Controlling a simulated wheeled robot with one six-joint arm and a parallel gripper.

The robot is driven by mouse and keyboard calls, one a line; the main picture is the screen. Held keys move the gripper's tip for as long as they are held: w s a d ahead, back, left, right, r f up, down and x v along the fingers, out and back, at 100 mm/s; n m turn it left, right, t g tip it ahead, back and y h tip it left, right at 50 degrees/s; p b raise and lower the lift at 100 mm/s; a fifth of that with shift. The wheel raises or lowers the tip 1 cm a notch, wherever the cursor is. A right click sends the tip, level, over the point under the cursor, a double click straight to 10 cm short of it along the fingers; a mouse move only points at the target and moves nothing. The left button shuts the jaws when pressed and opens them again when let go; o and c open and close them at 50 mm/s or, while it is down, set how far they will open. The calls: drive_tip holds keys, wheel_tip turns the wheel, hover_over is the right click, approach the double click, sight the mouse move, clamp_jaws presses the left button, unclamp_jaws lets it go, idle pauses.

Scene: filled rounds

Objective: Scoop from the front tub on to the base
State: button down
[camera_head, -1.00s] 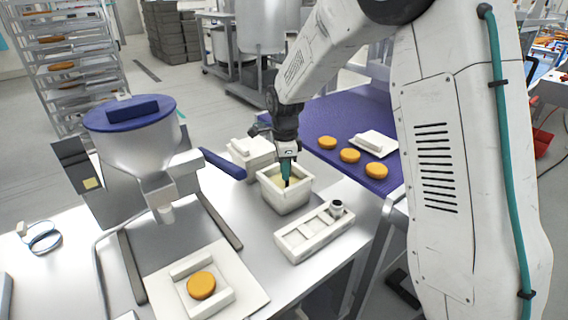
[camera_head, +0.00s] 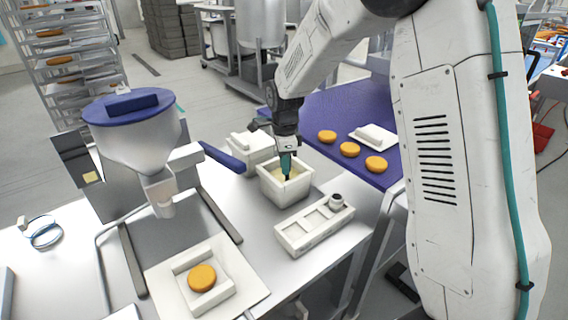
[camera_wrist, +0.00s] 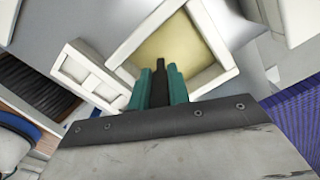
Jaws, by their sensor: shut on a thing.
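The front tub (camera_head: 285,191) is a square, open white tub with pale yellow filling, standing on the steel table. In the wrist view the tub (camera_wrist: 218,75) shows the filling (camera_wrist: 180,50) spread over its floor. My gripper (camera_head: 287,168) points down into the tub. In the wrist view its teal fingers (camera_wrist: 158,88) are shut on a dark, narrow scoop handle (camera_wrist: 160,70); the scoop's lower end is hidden. The base (camera_head: 202,278) is a round orange-brown disc lying in a white holder (camera_head: 228,297) at the front of the table.
A white tray with compartments (camera_head: 290,235) stands right in front of the tub. A lidded white tub (camera_head: 240,150) stands behind it. A steel hopper with a blue lid (camera_head: 135,140) stands left. Several orange discs (camera_head: 350,149) lie on the blue belt.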

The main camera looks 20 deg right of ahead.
drive_tip(key=shift+r, duration=0.1)
idle(0.4)
drive_tip(key=shift+r, duration=4.9)
